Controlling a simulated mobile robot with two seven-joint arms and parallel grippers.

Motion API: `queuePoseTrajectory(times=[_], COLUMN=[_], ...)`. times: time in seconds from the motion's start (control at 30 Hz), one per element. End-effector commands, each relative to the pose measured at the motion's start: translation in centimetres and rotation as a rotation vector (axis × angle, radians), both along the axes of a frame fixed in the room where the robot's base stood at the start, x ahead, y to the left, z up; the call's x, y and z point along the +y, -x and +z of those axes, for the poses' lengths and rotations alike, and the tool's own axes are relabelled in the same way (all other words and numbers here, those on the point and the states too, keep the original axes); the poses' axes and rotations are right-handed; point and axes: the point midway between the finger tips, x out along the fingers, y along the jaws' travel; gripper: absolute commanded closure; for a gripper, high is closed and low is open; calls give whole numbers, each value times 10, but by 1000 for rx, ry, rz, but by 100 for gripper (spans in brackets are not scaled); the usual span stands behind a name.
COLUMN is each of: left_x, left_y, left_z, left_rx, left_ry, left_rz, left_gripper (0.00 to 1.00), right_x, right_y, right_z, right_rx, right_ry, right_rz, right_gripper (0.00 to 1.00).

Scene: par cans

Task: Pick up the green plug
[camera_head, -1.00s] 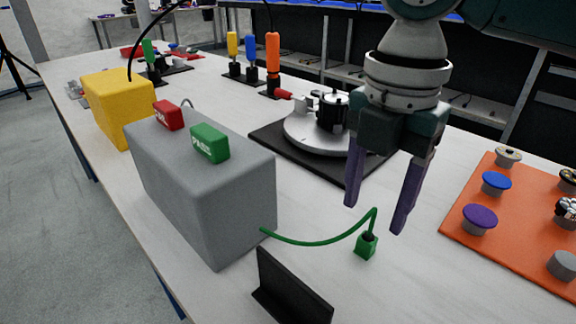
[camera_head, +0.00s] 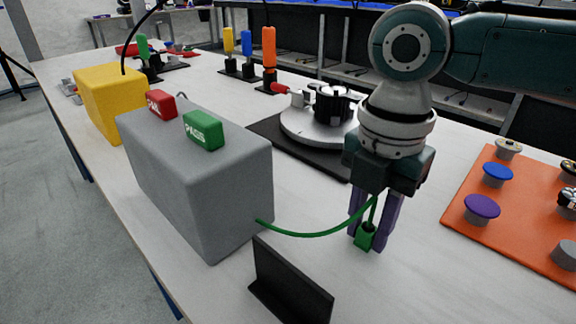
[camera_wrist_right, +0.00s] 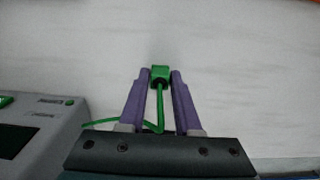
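The green plug (camera_head: 366,236) is a small green block with a dark top, standing on the white table with a green cable (camera_head: 310,233) attached. The cable curves from the grey box (camera_head: 210,185) up to the plug. My right gripper (camera_head: 371,238) points down over the plug, one purple finger on each side. In the right wrist view, the plug (camera_wrist_right: 160,74) sits between the fingertips (camera_wrist_right: 160,78) with no clear gap, so the fingers look closed on its sides. The plug still appears to rest on the table. My left gripper is not in view.
A black upright plate (camera_head: 290,283) stands in front of the plug. A round grey turntable (camera_head: 310,128) on a black base lies behind the gripper. An orange board (camera_head: 470,225) with several knobs is to the right. A yellow box (camera_head: 112,100) is at the left.

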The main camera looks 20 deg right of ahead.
Motion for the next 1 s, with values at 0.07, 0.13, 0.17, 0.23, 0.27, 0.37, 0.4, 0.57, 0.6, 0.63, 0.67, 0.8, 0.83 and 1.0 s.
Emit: queuePoseTrajectory(times=[0.07,0.13,0.17,0.23,0.27,0.37,0.4,0.57,0.6,0.63,0.67,0.8,0.83,1.0], left_x=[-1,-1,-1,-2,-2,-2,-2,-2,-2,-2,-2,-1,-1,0], left_y=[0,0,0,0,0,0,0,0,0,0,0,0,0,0], left_z=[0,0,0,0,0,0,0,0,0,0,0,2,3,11], left_rx=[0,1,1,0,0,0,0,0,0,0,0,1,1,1], left_ry=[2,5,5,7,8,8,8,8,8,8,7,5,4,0], left_rz=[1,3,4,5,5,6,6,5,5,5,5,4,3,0], left_gripper=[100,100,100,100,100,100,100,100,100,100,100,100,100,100], right_x=[0,0,0,0,0,0,0,0,0,0,0,0,0,0], right_y=[0,0,0,0,0,0,0,0,0,0,0,0,-1,-1], right_z=[0,0,0,0,0,0,0,0,0,0,0,5,7,30], right_rx=[0,0,0,0,0,0,0,0,0,0,0,-2,-2,-3], right_ry=[0,0,0,0,0,0,0,0,0,0,0,-1,-1,0], right_rz=[0,0,0,0,0,0,0,0,0,0,0,0,0,0], right_gripper=[78,86,89,97,100,100,100,100,100,100,100,100,100,100])
